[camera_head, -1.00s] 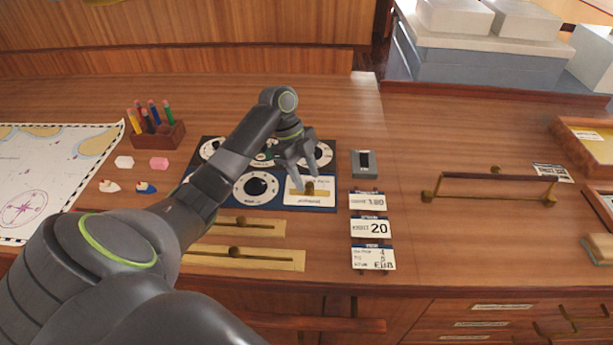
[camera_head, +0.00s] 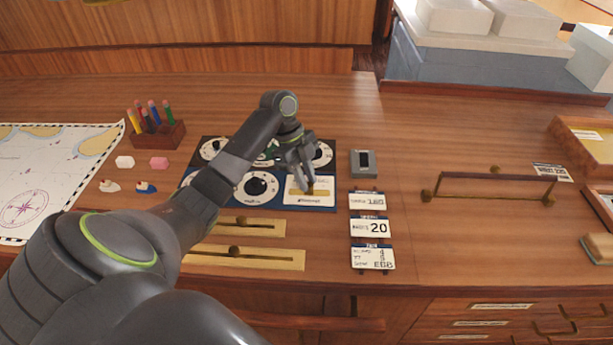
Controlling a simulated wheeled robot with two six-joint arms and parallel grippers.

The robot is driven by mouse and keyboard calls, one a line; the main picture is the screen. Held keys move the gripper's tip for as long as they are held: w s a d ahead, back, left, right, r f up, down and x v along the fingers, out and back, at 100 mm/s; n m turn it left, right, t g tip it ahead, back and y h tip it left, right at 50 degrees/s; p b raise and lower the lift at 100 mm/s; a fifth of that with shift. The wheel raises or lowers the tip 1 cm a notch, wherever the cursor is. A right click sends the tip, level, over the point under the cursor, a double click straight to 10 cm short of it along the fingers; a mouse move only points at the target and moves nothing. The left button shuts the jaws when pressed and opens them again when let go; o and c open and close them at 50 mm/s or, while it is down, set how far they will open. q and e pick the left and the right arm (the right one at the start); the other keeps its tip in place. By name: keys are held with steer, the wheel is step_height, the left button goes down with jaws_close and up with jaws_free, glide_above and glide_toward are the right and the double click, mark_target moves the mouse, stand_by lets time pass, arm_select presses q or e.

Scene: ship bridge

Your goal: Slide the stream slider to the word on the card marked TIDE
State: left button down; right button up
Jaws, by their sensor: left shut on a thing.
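My left gripper (camera_head: 308,186) reaches down over a white plate (camera_head: 298,200) on the dark blue dial panel, its fingers closed on a small brass knob (camera_head: 311,192). The fingers hide part of the knob and plate, and the plate's lettering is too small to read. Cards stand to the right in a column: the top card (camera_head: 366,201), a middle card (camera_head: 370,228) with 20, and a bottom card (camera_head: 372,257) whose last line seems to read EBB. The card headings are too small to read surely. My right gripper is not in view.
Two brass slider plates (camera_head: 240,226) (camera_head: 245,258) lie in front of the panel. A grey switch box (camera_head: 363,163) stands just right of the panel. A pencil block (camera_head: 158,134) and a chart (camera_head: 55,175) are at left. A brass-ended rail (camera_head: 495,176) is at right.

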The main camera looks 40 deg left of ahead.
arm_select(q)
steer(key=s+a, duration=0.1)
steer(key=a+p, duration=0.1)
steer(key=a, duration=0.1)
steer(key=shift+s, duration=0.4)
steer(key=c, duration=1.3)
jaws_free()
steer(key=shift+o, duration=0.2)
steer(key=shift+r, duration=0.15)
steer(key=p+v, duration=0.4)
steer(key=v, duration=1.3)
steer(key=shift+p, duration=0.35)
